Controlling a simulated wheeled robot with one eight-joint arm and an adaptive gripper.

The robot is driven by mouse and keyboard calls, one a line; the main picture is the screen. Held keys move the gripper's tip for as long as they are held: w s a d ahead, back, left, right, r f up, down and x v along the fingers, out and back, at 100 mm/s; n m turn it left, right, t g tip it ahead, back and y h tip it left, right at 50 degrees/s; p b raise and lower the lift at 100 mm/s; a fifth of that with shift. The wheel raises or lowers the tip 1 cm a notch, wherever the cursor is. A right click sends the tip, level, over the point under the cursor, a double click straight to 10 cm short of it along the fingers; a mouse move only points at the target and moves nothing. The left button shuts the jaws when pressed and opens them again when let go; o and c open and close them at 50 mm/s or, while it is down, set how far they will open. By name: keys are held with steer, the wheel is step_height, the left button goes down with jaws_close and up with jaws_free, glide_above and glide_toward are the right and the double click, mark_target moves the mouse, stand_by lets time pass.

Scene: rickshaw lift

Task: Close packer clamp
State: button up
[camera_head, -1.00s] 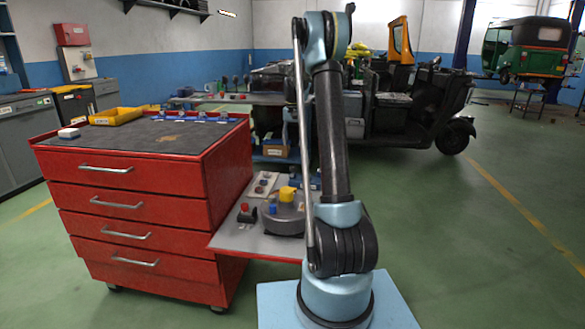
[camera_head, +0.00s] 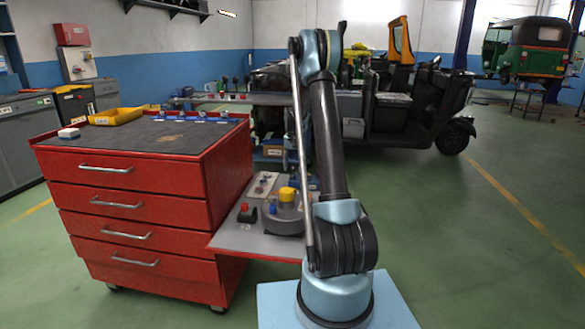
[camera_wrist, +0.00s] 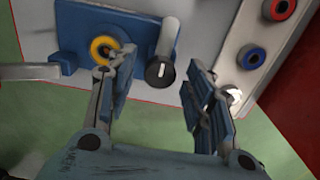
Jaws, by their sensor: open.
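My gripper (camera_wrist: 161,64) is open in the wrist view, its two blue-padded fingers apart above a light grey plate (camera_wrist: 192,38). Between the fingers is a pale lever (camera_wrist: 168,35) with a dark round end (camera_wrist: 159,73) bearing a white mark; I see no grip on it. Beside the left finger is a blue fixture (camera_wrist: 65,64) with a yellow ring (camera_wrist: 101,47), partly covered by that finger. These look like the packer clamp's parts, but I cannot tell its exact position. The gripper is hidden in the head view.
A grey side shelf (camera_head: 226,238) on the red drawer cabinet (camera_head: 130,175) carries a yellow-capped round object (camera_head: 287,194) and a red-topped black piece (camera_head: 245,212).

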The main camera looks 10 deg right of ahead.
steer(key=c, duration=1.1)
steer(key=shift+n, duration=0.3)
steer(key=n, duration=0.3)
steer(key=shift+n, duration=0.3)
steer(key=n, duration=0.4)
steer(key=shift+n, duration=0.3)
steer(key=n, duration=0.4)
steer(key=shift+n, duration=2.5)
steer(key=shift+o, duration=0.2)
steer(key=shift+w+d, duration=0.1)
